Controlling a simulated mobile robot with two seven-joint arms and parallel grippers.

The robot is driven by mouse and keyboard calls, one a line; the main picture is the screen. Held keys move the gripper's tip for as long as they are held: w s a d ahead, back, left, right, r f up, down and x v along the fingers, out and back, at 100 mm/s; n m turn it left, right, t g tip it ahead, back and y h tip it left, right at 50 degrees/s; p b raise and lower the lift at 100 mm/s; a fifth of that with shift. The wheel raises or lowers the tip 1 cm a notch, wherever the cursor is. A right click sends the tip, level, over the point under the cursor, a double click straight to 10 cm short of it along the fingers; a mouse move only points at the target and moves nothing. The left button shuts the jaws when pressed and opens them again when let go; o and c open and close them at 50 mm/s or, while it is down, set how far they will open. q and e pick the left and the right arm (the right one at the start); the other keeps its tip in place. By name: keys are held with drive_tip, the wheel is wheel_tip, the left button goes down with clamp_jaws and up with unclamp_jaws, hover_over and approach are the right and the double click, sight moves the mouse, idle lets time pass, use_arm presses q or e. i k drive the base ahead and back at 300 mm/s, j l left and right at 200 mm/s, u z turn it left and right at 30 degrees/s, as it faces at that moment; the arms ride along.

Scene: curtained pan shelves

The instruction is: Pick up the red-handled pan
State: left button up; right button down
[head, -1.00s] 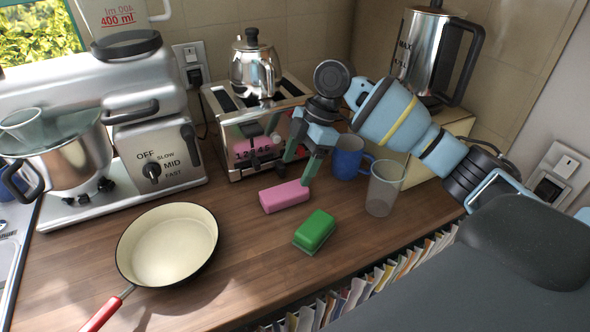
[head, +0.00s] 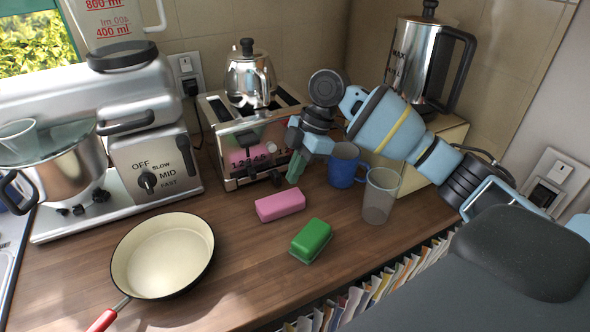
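The pan (head: 163,257) with a cream inside and dark rim lies flat on the wooden counter at the lower left. Its red handle (head: 103,319) points toward the bottom edge, where its end is cut off. My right gripper (head: 294,172) hangs in front of the toaster, above and behind the pink block, well to the right of the pan. Its green fingers overlap in this view, so their gap does not show, and no object is seen in them. My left gripper is not in view.
A pink block (head: 280,206) and a green block (head: 311,240) lie right of the pan. A blue mug (head: 343,168) and a clear cup (head: 379,197) stand further right. The toaster (head: 238,165) and stand mixer (head: 150,150) line the back. Bare counter surrounds the pan's right side.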

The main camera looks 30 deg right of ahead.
sight(164, 256)
drive_tip(key=k, duration=1)
